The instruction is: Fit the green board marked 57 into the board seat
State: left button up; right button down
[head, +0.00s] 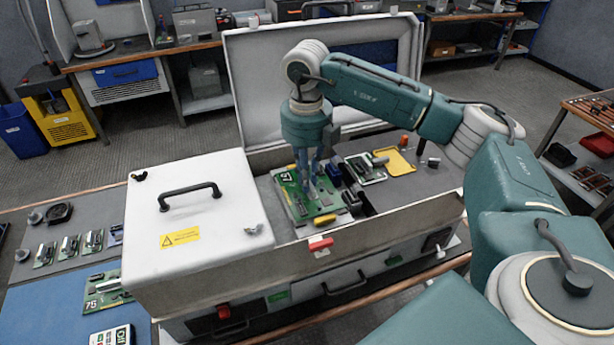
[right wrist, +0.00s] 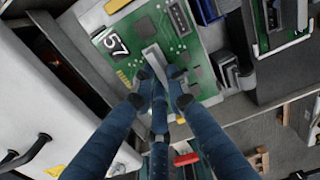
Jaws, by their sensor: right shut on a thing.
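The green board marked 57 (head: 291,197) lies in the open half of the white cabinet (head: 190,252), right of its closed lid. My right gripper (head: 309,185) points down over the board's middle and is shut on it. In the right wrist view the fingertips (right wrist: 159,82) meet at a grey bar on the green board (right wrist: 140,28), and the white 57 label shows upper left. A pale plate edge (right wrist: 92,18) shows beside and under the board, likely the board seat. Whether the board is flat down in it I cannot tell. My left gripper is not in view.
Another board with dark parts (head: 366,168) and a yellow tray (head: 394,162) lie right of board 57. The closed lid with a black handle (head: 190,192) stands close on the left. A board marked 75 (head: 98,290) lies on the blue mat (head: 45,300).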

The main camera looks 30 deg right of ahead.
jog(key=shift+f+b, duration=0.35)
jog(key=shift+f, duration=0.15)
jog(key=c, duration=1.7)
grip_release()
jog(key=shift+o, duration=0.2)
jog(key=shift+r, duration=0.1)
notch_tip(320, 180, up, 12)
